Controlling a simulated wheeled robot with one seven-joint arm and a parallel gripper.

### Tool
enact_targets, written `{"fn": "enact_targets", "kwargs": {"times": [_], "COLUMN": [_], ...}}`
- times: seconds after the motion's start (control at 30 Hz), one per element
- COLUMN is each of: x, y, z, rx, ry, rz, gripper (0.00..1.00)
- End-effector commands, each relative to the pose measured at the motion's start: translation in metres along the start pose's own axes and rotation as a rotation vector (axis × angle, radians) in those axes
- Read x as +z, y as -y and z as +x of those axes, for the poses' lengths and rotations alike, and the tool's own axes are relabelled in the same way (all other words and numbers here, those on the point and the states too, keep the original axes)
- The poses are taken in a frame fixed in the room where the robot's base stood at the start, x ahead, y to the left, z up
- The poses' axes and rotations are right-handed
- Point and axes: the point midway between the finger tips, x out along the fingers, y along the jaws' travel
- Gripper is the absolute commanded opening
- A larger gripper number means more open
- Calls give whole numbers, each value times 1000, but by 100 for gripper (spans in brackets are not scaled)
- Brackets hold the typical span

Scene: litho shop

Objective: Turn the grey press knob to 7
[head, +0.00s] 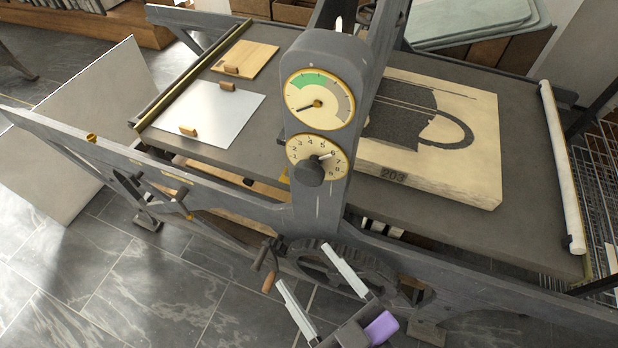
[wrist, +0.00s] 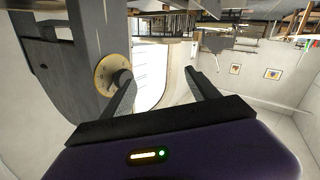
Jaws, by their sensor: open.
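The grey press knob (head: 310,173) sits on the lower part of a numbered cream dial (head: 334,166) on the press's grey upright. In the wrist view the dial (wrist: 104,68) shows left of my gripper (wrist: 162,73), with the knob (wrist: 121,78) partly behind the left finger.
A round gauge (head: 318,92) with a green band sits above the dial. A crank with a wooden handle (head: 269,282) and a dark gear wheel (head: 345,268) are close to my gripper. The press bed holds a litho stone (head: 470,180) and a pale sheet (head: 215,112).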

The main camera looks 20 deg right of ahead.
Motion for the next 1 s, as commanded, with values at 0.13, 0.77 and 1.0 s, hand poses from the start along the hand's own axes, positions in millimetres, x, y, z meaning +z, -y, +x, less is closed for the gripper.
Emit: {"fn": "enact_targets", "kwargs": {"times": [0.13, 0.77, 1.0], "x": [3, -67, -47], "y": [35, 14, -31], "z": [52, 148, 96], "rx": [-45, 487, 669], "ry": [2, 442, 756], "rz": [-196, -1074, -1157], "gripper": [69, 69, 69]}}
